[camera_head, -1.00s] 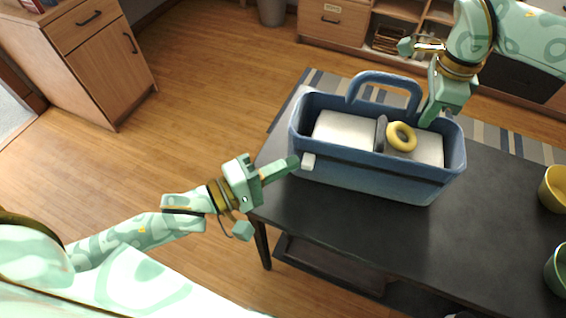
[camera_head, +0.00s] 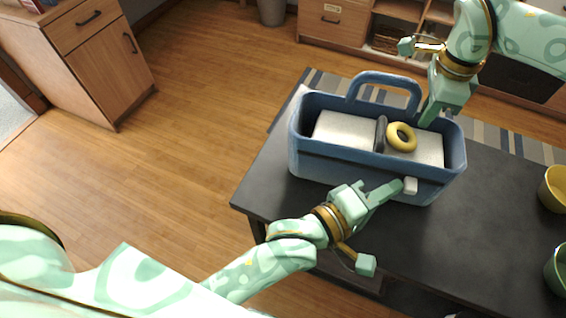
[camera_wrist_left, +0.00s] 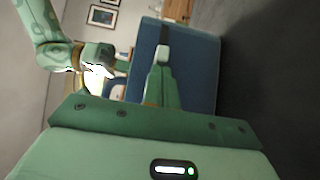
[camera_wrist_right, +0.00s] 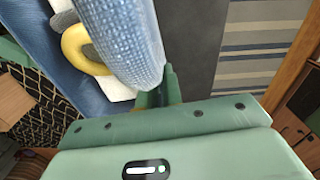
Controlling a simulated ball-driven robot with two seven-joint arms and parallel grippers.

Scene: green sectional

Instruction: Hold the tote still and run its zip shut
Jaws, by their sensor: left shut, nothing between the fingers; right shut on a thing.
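The blue tote (camera_head: 330,173) stands upright on the dark table, its top open, with white contents, a yellow ring (camera_head: 401,137) and a dark rounded thing showing inside. A small white tab (camera_head: 410,186), apparently the zip pull, is at the right part of its near wall. My left gripper (camera_head: 393,189) is shut and empty, its tips right against the tab's left side; the tab also shows in the left wrist view (camera_wrist_left: 163,48). My right gripper (camera_head: 427,118) is shut on the tote's far rim, right of the handle (camera_head: 388,76). The right fingertips are partly hidden.
The table (camera_head: 480,220) is clear right of the tote. A yellow cup (camera_head: 553,188) and a green cup (camera_head: 556,268) stand at its right edge.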

